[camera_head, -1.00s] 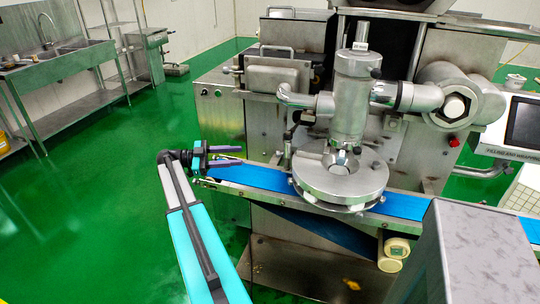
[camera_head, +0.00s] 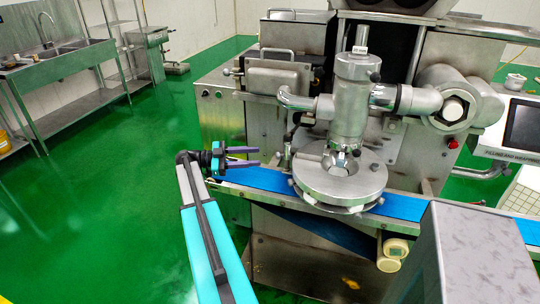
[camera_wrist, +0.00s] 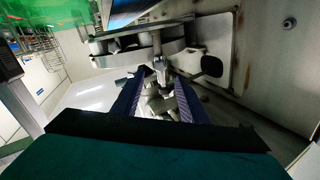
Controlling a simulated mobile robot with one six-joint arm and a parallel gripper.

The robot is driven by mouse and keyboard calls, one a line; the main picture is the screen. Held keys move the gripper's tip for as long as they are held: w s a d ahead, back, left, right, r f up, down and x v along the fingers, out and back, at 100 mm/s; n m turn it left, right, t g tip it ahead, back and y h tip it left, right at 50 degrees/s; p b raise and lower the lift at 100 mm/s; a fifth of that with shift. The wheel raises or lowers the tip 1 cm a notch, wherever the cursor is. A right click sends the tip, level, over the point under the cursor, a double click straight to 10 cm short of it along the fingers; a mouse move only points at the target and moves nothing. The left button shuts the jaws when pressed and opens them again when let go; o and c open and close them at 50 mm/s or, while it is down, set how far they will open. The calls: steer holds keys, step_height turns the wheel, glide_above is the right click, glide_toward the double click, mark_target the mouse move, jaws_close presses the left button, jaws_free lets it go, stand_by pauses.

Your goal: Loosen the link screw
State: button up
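My gripper (camera_head: 258,156) is open and empty at the left of the encrusting machine (camera_head: 222,120), just above the left end of the blue belt (camera_head: 262,178). Its two purple fingers point right. A slim upright metal fitting (camera_head: 286,156) stands a short way beyond the fingertips, apart from them. In the wrist view my gripper (camera_wrist: 158,80) has both fingers apart, with a small metal part (camera_wrist: 159,66) showing between and beyond the tips. I cannot tell for certain which part is the link screw.
A round metal disc housing (camera_head: 340,184) sits over the belt under an upright cylinder (camera_head: 350,95) with side pipes. A grey box (camera_head: 475,255) stands at the front right. The green floor (camera_head: 100,220) at left is clear; a sink bench (camera_head: 75,65) stands behind.

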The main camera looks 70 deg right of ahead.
mark_target(279, 155)
steer(key=p+x, duration=0.2)
steer(key=x, duration=0.5)
steer(key=shift+s+d, duration=0.1)
steer(key=shift+s, duration=0.05)
